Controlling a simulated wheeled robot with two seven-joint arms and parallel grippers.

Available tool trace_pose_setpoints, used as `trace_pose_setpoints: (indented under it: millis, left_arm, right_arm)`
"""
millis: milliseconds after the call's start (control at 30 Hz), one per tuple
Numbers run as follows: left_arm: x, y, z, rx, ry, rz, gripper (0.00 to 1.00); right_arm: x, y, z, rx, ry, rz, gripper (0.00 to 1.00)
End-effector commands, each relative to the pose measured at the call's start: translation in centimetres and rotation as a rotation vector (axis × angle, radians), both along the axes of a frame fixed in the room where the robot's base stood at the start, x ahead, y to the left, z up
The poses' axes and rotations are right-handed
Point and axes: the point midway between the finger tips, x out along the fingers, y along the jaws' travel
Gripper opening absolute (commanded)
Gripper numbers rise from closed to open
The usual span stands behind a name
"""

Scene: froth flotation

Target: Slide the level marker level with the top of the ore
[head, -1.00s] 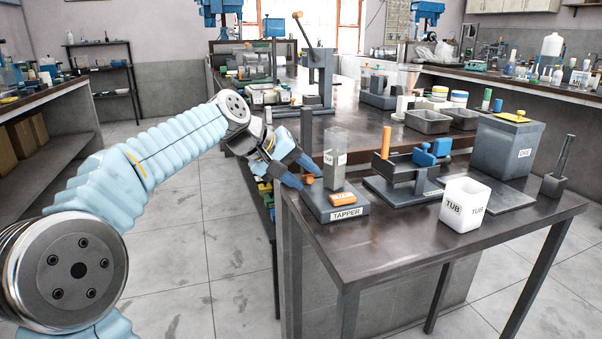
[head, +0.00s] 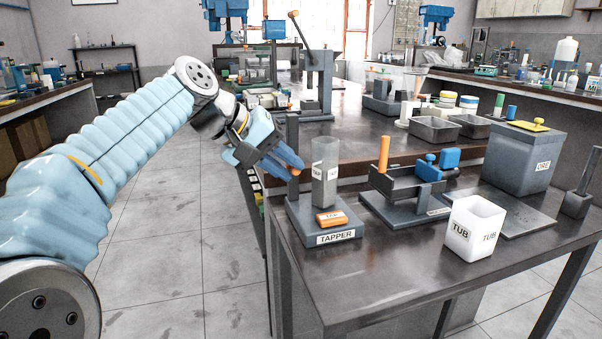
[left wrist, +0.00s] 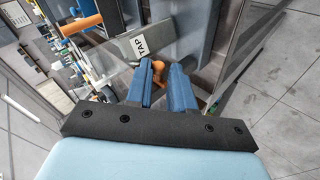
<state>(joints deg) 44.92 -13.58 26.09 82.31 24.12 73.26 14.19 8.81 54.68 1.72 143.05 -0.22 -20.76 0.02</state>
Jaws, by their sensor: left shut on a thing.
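The tapper (head: 350,232) is a grey base near the table's left corner, with an orange TAP button (head: 331,218) and a dark upright post (head: 292,130). A clear square tube (head: 325,150) stands on it, with grey ore (head: 324,185) in its lower part. The orange level marker (head: 295,171) is at the post, left of the tube, about level with the upper part of the grey fill. My left gripper (head: 293,164) is shut on the marker, and its fingers partly hide it. In the left wrist view, orange (left wrist: 157,67) shows between the blue fingertips.
Right of the tapper stand a grey device with an orange handle (head: 383,153), a white tub (head: 474,228) and a grey ore bin (head: 525,155) with a yellow-handled lid. The front of the table (head: 400,270) is clear.

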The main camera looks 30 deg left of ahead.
Motion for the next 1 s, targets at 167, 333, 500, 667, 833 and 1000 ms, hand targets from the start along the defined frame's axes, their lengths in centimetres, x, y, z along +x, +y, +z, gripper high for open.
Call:
trace_pose_setpoints:
  millis: [167, 333, 500, 667, 833, 1000]
  left_arm:
    - [-1.2, -0.1, 0.8, 0.000, -0.007, -0.002, 0.00]
    - [-1.1, -0.1, 0.8, -0.001, -0.007, -0.003, 0.00]
    - [-1.1, -0.1, 0.7, -0.001, -0.006, -0.002, 0.38]
    - [-1.1, -0.1, 0.7, -0.001, -0.005, -0.001, 0.42]
    - [-1.2, 0.0, 0.8, -0.002, -0.005, -0.001, 0.42]
    - [-2.5, 0.8, 2.3, 0.000, -0.008, 0.000, 0.42]
  right_arm:
    - [0.0, 0.0, 0.0, 0.000, 0.001, 0.000, 0.00]
    - [-0.1, 0.0, 0.0, 0.000, 0.001, 0.000, 0.00]
    - [-0.1, 0.0, 0.0, 0.000, 0.001, 0.000, 0.00]
    - [0.0, 0.0, 0.0, 0.000, 0.001, 0.000, 0.00]
    - [0.0, 0.0, 0.0, 0.000, 0.001, 0.000, 0.00]
    - [0.0, 0.0, 0.2, 0.000, 0.001, 0.000, 0.00]
